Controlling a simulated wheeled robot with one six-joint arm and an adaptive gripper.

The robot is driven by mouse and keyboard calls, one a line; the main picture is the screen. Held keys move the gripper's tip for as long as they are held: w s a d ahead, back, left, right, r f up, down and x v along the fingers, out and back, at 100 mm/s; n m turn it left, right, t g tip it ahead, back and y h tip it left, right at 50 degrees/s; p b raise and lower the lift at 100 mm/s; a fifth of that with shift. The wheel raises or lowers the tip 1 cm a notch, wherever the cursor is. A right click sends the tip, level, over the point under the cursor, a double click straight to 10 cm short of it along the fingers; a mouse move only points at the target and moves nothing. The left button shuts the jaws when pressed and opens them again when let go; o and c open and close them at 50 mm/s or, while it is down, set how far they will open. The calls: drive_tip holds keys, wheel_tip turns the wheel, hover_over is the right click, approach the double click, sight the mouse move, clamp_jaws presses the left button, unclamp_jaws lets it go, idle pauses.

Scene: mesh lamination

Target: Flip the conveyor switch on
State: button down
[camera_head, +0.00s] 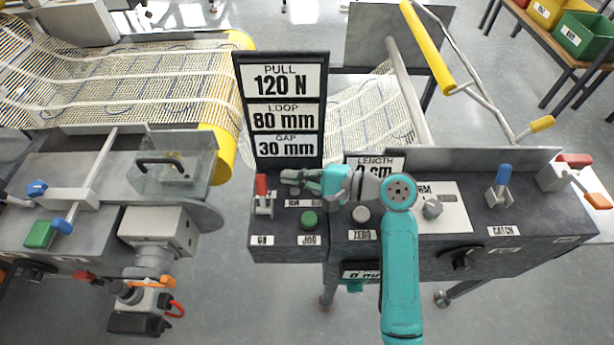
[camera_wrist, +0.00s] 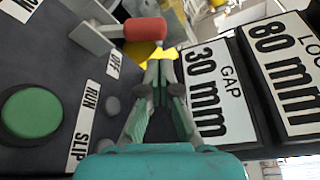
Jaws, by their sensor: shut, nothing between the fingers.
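No label that I can read marks the conveyor switch. A red-handled lever (camera_head: 262,187) stands upright at the left end of the dark control panel. It also shows at the top of the wrist view (camera_wrist: 145,29), just beyond my fingertips. My gripper (camera_head: 286,177) reaches in from the right, to the right of this lever and above the panel. In the wrist view my gripper (camera_wrist: 162,62) is shut and empty. A small grey knob (camera_wrist: 112,104) lies left of the fingers, near the OFF label (camera_wrist: 114,64) and the RUN label (camera_wrist: 91,100). I cannot tell whether the fingers touch anything.
A green button (camera_head: 309,219) is in front of my gripper, with a white button (camera_head: 361,214) to its right. A tall sign board (camera_head: 325,110) stands close behind my gripper. A blue-handled lever (camera_head: 504,174) is farther right. A mesh belt (camera_head: 130,75) runs at back left.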

sight(266, 179)
drive_tip(key=shift+x, duration=2.2)
drive_tip(key=s+n, duration=0.1)
drive_tip(key=s+r+n, duration=0.1)
drive_tip(key=s+n+t+y, duration=0.1)
drive_tip(key=n, duration=0.1)
drive_tip(key=shift+r, duration=0.35)
drive_tip(key=shift+s+a+r+n+y, duration=0.1)
drive_tip(key=shift+s+n+y, duration=0.35)
drive_tip(key=shift+s+n, duration=0.8)
drive_tip(key=shift+s+n+y, duration=0.45)
drive_tip(key=shift+s+n, duration=0.6)
drive_tip(key=shift+s, duration=0.25)
drive_tip(key=shift+s+f, duration=0.25)
drive_tip(key=shift+s, duration=0.05)
